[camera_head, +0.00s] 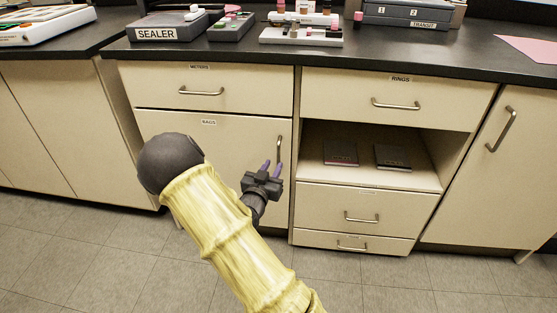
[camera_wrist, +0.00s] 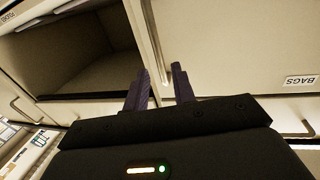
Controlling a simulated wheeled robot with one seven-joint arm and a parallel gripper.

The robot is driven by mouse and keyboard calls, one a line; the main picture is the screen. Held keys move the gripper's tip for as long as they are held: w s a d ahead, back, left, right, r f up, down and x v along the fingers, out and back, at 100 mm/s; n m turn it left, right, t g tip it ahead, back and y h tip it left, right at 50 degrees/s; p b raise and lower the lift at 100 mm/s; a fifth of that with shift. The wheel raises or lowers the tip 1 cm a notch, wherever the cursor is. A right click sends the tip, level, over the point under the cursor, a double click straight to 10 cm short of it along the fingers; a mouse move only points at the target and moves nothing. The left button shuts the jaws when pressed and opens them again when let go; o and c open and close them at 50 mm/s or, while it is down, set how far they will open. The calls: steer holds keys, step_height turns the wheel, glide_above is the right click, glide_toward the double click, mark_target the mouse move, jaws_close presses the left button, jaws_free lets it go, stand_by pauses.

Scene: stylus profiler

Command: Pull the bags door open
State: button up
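The bags door (camera_head: 215,155) is the cream cabinet front labelled BAGS, and it looks shut. Its upright metal handle (camera_head: 279,148) is near the door's right edge. My gripper (camera_head: 272,166) is at the lower part of this handle, with its purple fingers apart. The handle (camera_wrist: 155,42) runs down between the two open fingers of my gripper (camera_wrist: 162,88). I cannot tell whether either finger touches it.
A meters drawer (camera_head: 198,88) is above the door, shut. To the right are a rings drawer (camera_head: 385,100), an open shelf (camera_head: 370,178) with two dark flat items, and lower drawers (camera_head: 365,208). The black counter (camera_head: 400,60) overhangs. The tiled floor (camera_head: 100,260) in front is clear.

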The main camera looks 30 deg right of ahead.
mark_target(278, 157)
steer(key=b+x, duration=0.1)
steer(key=x, duration=0.5)
steer(key=shift+w+d, duration=0.1)
jaws_close()
